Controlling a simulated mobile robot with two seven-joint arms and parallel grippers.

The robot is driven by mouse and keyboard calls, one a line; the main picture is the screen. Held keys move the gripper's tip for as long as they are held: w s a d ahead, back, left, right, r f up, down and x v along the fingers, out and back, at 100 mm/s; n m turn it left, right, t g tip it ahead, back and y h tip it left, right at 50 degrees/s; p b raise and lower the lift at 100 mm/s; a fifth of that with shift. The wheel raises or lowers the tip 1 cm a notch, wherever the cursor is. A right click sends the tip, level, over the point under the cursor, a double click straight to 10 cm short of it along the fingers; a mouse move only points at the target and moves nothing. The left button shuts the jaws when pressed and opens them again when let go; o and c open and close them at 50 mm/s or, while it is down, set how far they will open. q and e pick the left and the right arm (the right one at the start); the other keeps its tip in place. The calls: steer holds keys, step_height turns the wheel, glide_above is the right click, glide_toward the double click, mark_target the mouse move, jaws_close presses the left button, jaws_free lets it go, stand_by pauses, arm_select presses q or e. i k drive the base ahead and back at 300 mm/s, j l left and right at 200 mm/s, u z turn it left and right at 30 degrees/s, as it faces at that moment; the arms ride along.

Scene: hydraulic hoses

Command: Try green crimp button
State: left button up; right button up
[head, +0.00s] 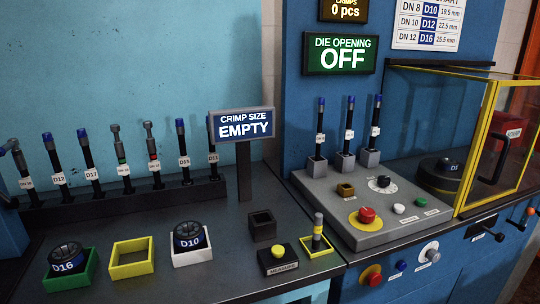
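The green button (422,201) is a small round button on the sloped grey control panel (335,205) in the right half of the head view. A small label plate lies just in front of it, too small to read. A white button (399,208) sits to its left, and a red mushroom button (366,215) on a yellow base sits further left. The die opening display (341,54) reads OFF. The crimp size sign (241,125) reads EMPTY. Neither of my grippers is in view.
Several upright hoses line the back rack (110,206). Dies D16 (67,261) and D10 (188,238) sit in coloured trays on the left bench.

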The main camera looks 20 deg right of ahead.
mark_target(421, 201)
steer(key=z, duration=1.4)
